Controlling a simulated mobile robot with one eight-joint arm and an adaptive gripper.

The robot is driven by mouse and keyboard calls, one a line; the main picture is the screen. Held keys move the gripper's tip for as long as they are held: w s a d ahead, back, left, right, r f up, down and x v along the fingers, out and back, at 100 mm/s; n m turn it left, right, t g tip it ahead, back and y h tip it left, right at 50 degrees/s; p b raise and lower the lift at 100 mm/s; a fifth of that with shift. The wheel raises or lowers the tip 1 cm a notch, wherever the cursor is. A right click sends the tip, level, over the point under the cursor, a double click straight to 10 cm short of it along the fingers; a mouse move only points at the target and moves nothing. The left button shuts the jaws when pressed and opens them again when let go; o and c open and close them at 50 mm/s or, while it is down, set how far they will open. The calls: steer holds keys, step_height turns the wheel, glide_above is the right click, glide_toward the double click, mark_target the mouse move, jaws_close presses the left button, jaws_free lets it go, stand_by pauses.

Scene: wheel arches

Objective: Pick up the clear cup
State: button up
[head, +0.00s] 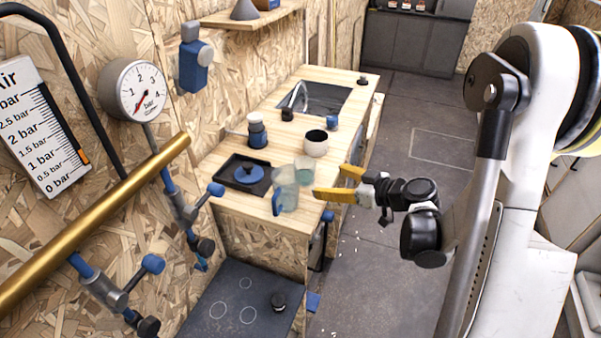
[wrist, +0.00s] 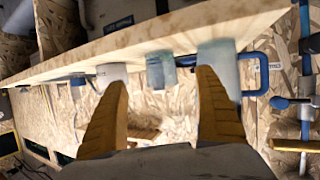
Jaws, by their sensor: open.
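The clear cup (head: 304,167) is a small see-through cup standing on the wooden counter (head: 228,205) near its right edge. It also shows in the wrist view (wrist: 160,70), between my fingers in the picture and beyond their tips. A larger clear jug (head: 286,192) with a blue handle stands close beside it; in the wrist view the jug (wrist: 219,70) is partly behind the right finger. My gripper (head: 329,184) is open and empty, its yellow fingers pointing at the cup from the right. In the wrist view my gripper (wrist: 161,80) shows a wide gap.
A whitish pot (head: 316,147) stands behind the cup. A black tray (head: 235,186) with a blue lidded item lies to the left. A blue and white container (head: 257,133) and the sink (head: 318,97) are farther back.

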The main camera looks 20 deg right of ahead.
mark_target(313, 175)
steer(key=b+x, duration=0.1)
steer(key=x, duration=0.3)
steer(key=shift+w+f, duration=0.1)
steer(key=shift+f, duration=0.05)
steer(key=shift+r+b+x, duration=0.2)
steer(key=shift+b+x, duration=0.3)
steer(key=shift+x, duration=0.9)
steer(key=shift+r+b+x, duration=0.2)
steer(key=shift+b+x, duration=0.3)
steer(key=shift+x, duration=0.9)
steer(key=shift+a, duration=0.1)
steer(key=c, duration=1.3)
